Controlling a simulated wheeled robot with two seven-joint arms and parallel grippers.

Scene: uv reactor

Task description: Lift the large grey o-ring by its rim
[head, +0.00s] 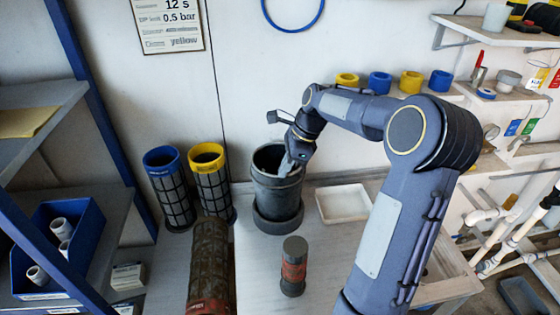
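A dark grey open cylinder (277,198) stands upright on the bench with a wider ring-like foot at its base. I cannot make out a separate large grey o-ring; a grey rim (262,152) shows around the cylinder's mouth. My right gripper (286,168) points down at the right part of this mouth, its tips at or inside the rim. I cannot tell if it touches the rim or whether its fingers are apart. My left gripper is not in view.
A small dark cylinder with a red band (293,268) stands in front. A brown mesh cylinder (209,262) and mesh cylinders with blue (170,195) and yellow (211,185) collars stand left. A white tray (343,204) lies right. A blue ring (292,30) hangs on the wall.

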